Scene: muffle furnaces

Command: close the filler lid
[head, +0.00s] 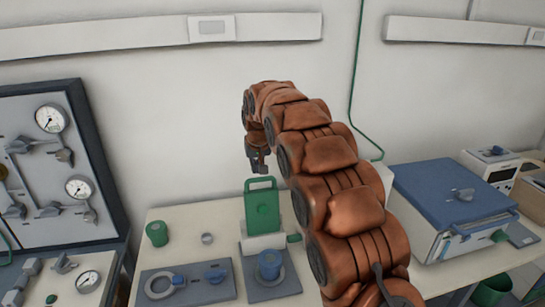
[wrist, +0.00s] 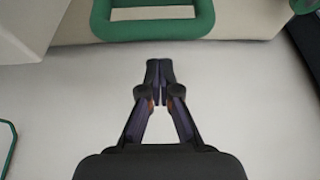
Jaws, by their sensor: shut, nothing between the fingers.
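The green filler lid (head: 262,207) stands upright, raised open, behind a white body (head: 264,243) on the bench in the head view. It has a loop handle along its top edge. The handle also shows at the top of the wrist view (wrist: 152,34). My gripper (head: 259,166) hangs just above the lid's handle, pointing down. In the wrist view my gripper's fingertips (wrist: 159,66) are together and empty, a little apart from the handle in the picture. My arm hides part of the bench to the right of the lid.
A green cup (head: 157,233) and a small grey ring (head: 207,239) are left of the lid. Grey plates with blue fittings (head: 268,265) lie in front. A blue-topped box (head: 452,192) stands right, and a gauge panel (head: 50,165) left.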

